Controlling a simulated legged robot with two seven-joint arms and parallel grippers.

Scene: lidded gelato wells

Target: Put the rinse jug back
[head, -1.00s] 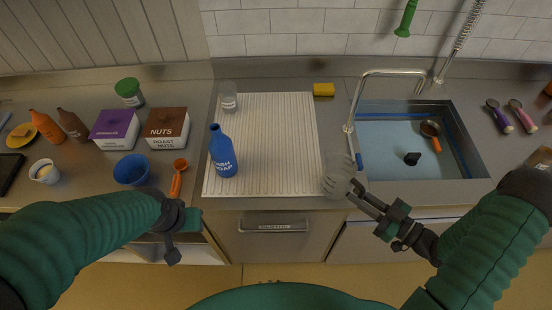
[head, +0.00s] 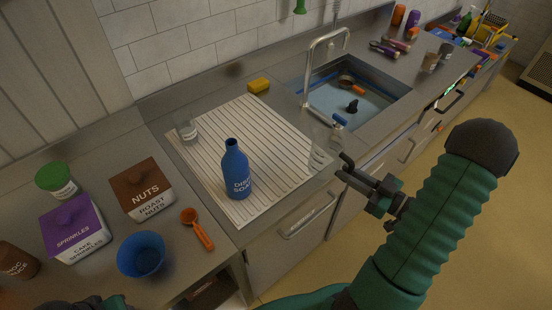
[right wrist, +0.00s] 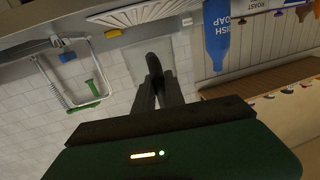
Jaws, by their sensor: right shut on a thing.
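The rinse jug (head: 322,157) looks like a clear, see-through vessel, faint against the counter in the head view. It is at the front right corner of the ribbed drainboard (head: 215,150), beside the sink. My right gripper (head: 345,166) is shut on it at its right side. I cannot tell whether its base touches the surface. In the right wrist view the fingers (right wrist: 155,88) close on a dark, rounded part, probably the handle. Only a dark green bit of my left arm's end shows at the bottom left of the head view; its jaws are hidden.
A blue dish soap bottle (head: 236,172) stands on the drainboard, with a clear cup (head: 187,131) at its back left. A yellow sponge (head: 259,86) lies behind. The sink (head: 385,104) holds an orange-handled strainer and a dark object. The drainboard's middle is partly free.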

